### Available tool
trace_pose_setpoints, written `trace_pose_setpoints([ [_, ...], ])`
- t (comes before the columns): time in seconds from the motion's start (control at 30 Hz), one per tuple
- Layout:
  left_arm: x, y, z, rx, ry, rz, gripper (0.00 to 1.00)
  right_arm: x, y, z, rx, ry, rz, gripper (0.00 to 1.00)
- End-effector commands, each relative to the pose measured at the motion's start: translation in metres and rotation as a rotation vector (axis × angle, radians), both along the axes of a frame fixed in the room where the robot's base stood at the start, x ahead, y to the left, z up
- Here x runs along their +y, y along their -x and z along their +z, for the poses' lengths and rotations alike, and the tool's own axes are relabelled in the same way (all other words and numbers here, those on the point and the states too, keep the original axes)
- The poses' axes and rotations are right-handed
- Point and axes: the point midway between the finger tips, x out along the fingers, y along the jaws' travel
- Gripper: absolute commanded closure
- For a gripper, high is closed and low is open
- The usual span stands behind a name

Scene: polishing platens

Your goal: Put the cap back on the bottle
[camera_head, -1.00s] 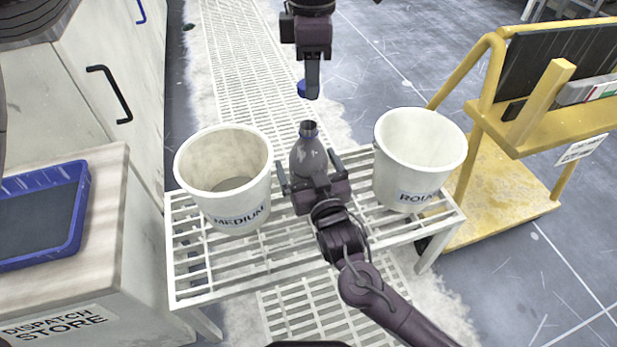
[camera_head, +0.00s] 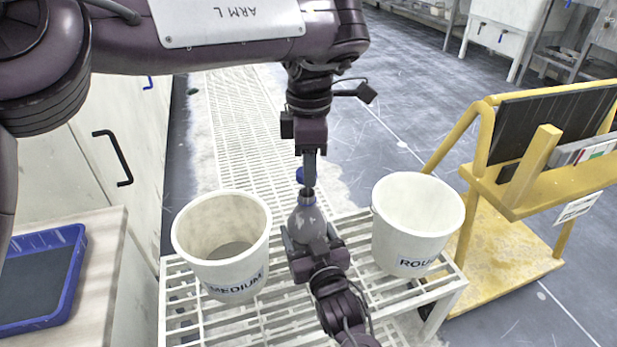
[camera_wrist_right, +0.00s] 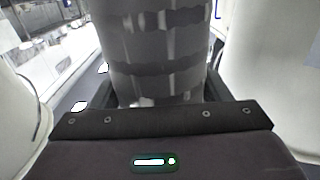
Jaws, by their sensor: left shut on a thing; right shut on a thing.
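The grey bottle (camera_head: 307,224) stands upright on the white slatted rack (camera_head: 190,318), between two buckets. My right gripper (camera_head: 311,243) is shut around its body; in the right wrist view the bottle (camera_wrist_right: 155,50) fills the space between the fingers. The blue cap (camera_head: 300,175) is in my left gripper (camera_head: 308,180), which points straight down above the bottle. The cap is just above the bottle's neck, partly hidden by the left fingers. I cannot tell whether cap and neck touch.
A white bucket marked MEDIUM (camera_head: 184,245) stands left of the bottle, and one marked ROU... (camera_head: 405,240) stands right. A yellow trolley (camera_head: 500,240) is at the right. A blue tray (camera_head: 72,290) lies on the cabinet at the left.

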Motion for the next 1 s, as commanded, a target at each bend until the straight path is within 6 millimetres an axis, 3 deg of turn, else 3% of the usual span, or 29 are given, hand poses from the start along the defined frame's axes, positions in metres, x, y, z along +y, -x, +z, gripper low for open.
trace_pose_setpoints([
  [0.1,0.0,0.0,-0.011,0.001,0.002,0.001,0.9,0.0,0.0,0.0,0.0,0.0,0.0,0.71],
  [0.67,0.0,0.0,-0.013,-0.001,0.001,0.001,0.9,0.0,0.0,0.0,0.0,0.0,0.0,0.71],
  [1.0,0.0,0.0,-0.03,-0.002,0.001,-0.003,0.9,0.0,0.0,0.0,0.0,0.0,0.0,0.71],
])
